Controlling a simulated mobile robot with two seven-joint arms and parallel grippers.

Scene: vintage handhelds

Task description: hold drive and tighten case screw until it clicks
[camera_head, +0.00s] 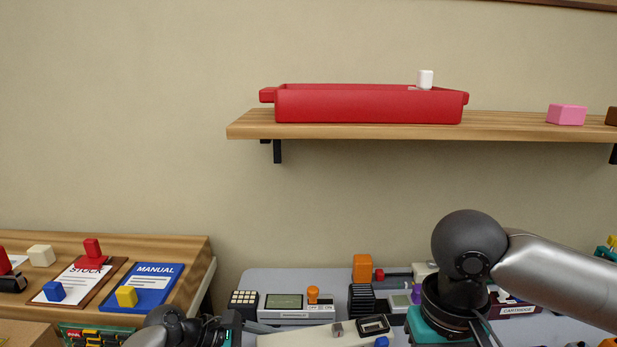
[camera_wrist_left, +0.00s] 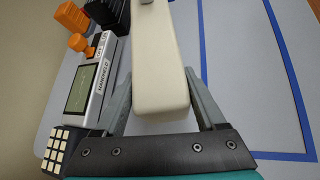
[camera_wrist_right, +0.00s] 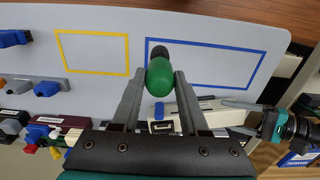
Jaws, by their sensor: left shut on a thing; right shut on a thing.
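A long cream body (camera_wrist_left: 158,60), which I take to be the drive, sits between the fingers of my left gripper (camera_wrist_left: 160,88), shut on it. It also shows at the bottom of the head view (camera_head: 300,339), where my left gripper (camera_head: 245,331) is at its left end. My right gripper (camera_wrist_right: 160,80) is shut on a green handle (camera_wrist_right: 160,76) with a dark end, seemingly a screwdriver. In the head view my right gripper is low at the right, its fingertips cut off. I cannot make out the case screw or any contact with it.
The grey table has a blue tape outline (camera_wrist_right: 250,75) and a yellow one (camera_wrist_right: 62,50). A handheld (camera_head: 284,307), an orange block (camera_head: 362,267) and other small items crowd its back. A red tray (camera_head: 368,106) stands on the shelf; a blue manual (camera_head: 155,285) lies left.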

